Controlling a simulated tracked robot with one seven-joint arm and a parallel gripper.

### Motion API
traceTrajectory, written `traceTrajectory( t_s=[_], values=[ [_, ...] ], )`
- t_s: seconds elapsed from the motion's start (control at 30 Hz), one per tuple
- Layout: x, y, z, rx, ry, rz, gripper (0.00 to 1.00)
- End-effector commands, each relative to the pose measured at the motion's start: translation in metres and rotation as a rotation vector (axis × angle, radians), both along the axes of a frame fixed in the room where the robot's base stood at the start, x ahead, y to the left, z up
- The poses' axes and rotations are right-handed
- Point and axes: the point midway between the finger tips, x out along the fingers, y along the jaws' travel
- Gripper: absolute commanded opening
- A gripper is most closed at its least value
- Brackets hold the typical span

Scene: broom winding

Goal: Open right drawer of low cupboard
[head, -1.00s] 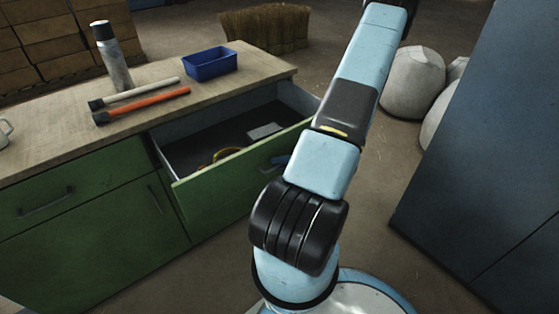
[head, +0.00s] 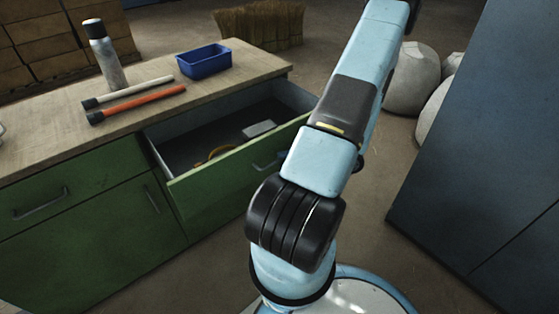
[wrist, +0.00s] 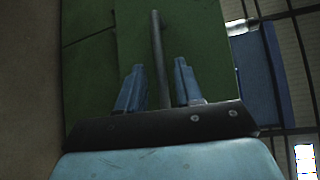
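The low cupboard (head: 60,165) is green with a pale wooden top. Its right drawer (head: 225,187) is pulled well out in the head view, showing a dark interior with a yellow curved item (head: 220,151) and a pale flat item (head: 259,129). The drawer's bar handle (head: 265,165) is partly visible beside my arm. In the wrist view, the handle (wrist: 158,35) runs between the two blue fingers of my gripper (wrist: 159,80). The fingers are apart, with a gap on each side of the bar. In the head view my arm hides most of the gripper.
A blue bin (head: 204,61), a spray can (head: 104,54), an orange-handled tool (head: 137,104) and a pale-handled tool (head: 128,92) rest on the top. A dark blue cabinet (head: 490,150) stands at right. Pale sacks (head: 412,80) lie behind.

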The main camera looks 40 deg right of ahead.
Motion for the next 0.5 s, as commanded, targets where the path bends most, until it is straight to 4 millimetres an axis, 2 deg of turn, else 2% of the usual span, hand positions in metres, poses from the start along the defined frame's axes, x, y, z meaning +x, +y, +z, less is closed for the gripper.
traceTrajectory(
  t_s=[0.3,0.5],
  values=[
    [-0.046,-0.044,0.009,-0.005,0.000,-0.004,0.35],
    [-0.067,-0.063,0.012,-0.004,0.000,-0.004,0.35]
  ],
)
